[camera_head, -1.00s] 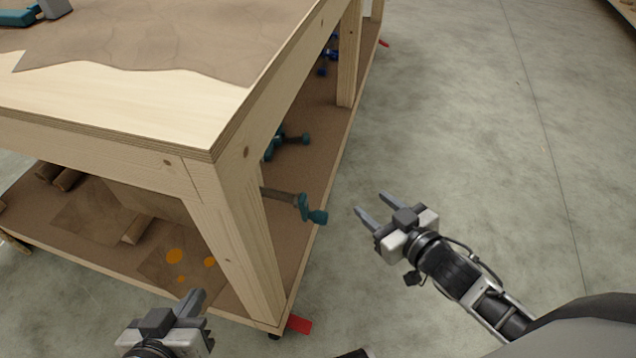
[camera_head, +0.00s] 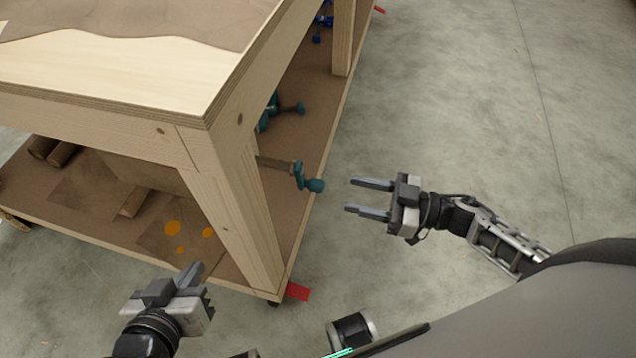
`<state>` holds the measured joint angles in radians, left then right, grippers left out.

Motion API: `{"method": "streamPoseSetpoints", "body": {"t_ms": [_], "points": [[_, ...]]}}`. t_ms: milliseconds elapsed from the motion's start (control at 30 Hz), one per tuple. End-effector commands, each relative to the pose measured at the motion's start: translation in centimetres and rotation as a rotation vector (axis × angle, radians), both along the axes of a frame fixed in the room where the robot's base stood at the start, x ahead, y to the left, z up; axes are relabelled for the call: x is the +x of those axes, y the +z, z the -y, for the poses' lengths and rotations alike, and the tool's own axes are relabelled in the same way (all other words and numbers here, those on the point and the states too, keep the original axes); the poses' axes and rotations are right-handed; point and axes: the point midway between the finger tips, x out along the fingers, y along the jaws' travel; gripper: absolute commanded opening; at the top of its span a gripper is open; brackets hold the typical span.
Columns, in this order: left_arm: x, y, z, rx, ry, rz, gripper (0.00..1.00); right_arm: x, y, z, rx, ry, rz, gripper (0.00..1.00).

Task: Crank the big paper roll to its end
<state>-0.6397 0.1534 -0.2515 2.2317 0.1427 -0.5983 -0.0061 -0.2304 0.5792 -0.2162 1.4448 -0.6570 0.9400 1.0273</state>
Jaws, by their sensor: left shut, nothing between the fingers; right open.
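The big paper roll (camera_head: 138,174) lies under the wooden workbench, mostly hidden behind the front leg. Its shaft comes out past the leg and ends in a teal crank (camera_head: 298,176) with a knob-like handle (camera_head: 315,186) over the lower shelf's right edge. My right gripper (camera_head: 350,196) is open and empty, just right of the handle, with its fingers pointing left at it; a small gap shows between them. My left gripper (camera_head: 195,276) is shut and empty, in front of the bench at lower left, away from the crank.
The workbench (camera_head: 110,65) has a thick leg (camera_head: 235,225) close to the crank. A red caster lever (camera_head: 298,291) sticks out at its foot. Smaller rolls (camera_head: 60,152) and orange spots (camera_head: 172,228) show on the lower shelf. The floor (camera_head: 480,90) at right is clear.

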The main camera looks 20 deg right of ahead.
Motion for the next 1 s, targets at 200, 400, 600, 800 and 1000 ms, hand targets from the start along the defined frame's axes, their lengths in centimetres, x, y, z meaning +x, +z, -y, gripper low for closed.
{"method": "streamPoseSetpoints", "body": {"t_ms": [200, 400, 600, 800, 1000], "points": [[0.1, -0.6, 0.1, -0.001, -0.005, -0.008, 0.0, 2.7, 0.0, -4.0, 0.004, -0.001, 0.004, 0.46], [0.2, -0.9, 0.2, -0.002, -0.007, -0.012, 0.0, 4.3, 0.0, -6.3, 0.002, -0.001, 0.002, 0.46], [0.2, -1.1, 0.2, -0.002, -0.009, -0.017, 0.0, 4.8, 0.0, -7.2, 0.001, -0.001, -0.001, 0.46], [0.2, -1.3, 0.3, 0.0, -0.011, -0.021, 0.0, 4.9, 0.0, -7.2, 0.001, -0.001, -0.001, 0.46], [0.2, -1.3, 0.3, -0.001, -0.012, -0.023, 0.0, 4.8, 0.0, -7.2, 0.001, -0.001, -0.001, 0.04]]}}
